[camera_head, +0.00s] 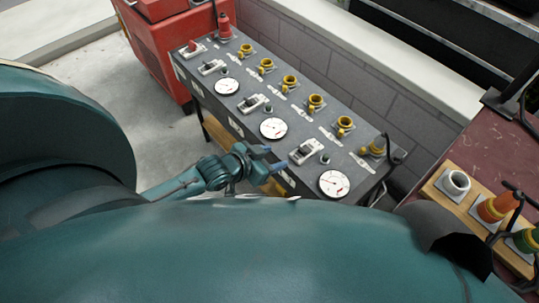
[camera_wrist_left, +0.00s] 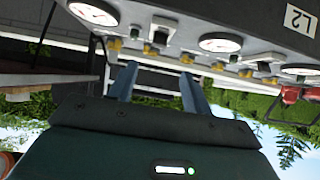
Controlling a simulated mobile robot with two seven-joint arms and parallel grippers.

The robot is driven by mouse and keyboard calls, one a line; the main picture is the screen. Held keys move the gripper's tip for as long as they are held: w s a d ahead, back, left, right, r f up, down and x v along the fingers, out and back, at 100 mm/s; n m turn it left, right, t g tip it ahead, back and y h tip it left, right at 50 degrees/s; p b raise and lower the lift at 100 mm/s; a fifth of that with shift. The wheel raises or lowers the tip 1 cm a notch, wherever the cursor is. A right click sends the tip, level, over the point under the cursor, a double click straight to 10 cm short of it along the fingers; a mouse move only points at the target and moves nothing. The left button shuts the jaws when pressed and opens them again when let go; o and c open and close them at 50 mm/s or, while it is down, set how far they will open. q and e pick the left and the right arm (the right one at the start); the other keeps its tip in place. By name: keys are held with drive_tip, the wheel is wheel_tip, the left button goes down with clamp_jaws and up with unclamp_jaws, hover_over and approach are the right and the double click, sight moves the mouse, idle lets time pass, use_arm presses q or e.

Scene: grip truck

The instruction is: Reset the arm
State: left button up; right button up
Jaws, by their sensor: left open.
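My left gripper (camera_head: 270,159) is open and empty at the front edge of a dark grey control panel (camera_head: 238,103), by a white lever switch (camera_head: 303,152). From the head view I cannot tell its exact distance from the panel. In the left wrist view, the two blue-grey fingers of my left gripper (camera_wrist_left: 160,88) stand apart with nothing between them. The panel's front side (camera_wrist_left: 262,22) shows upside down above them. Large teal parts of my own body fill the lower head view. My right gripper is not in view.
The panel carries round white gauges (camera_head: 273,128), several switches and a row of yellow connectors (camera_head: 290,83). A red box (camera_head: 160,45) stands behind its left end. At right, a wooden board (camera_head: 476,222) holds white, orange and green connectors. A grey block wall runs behind the panel.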

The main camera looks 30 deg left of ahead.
use_arm(q)
drive_tip(key=shift+s+a+r, duration=0.1)
drive_tip(key=shift+s+r, duration=0.1)
drive_tip(key=shift+s, duration=0.1)
idle(0.4)
drive_tip(key=s+d+r+n+p, duration=0.1)
drive_tip(key=s+d, duration=0.6)
drive_tip(key=s, duration=0.3)
drive_tip(key=shift+s+d, duration=0.15)
drive_tip(key=shift+s, duration=0.15)
idle(1.0)
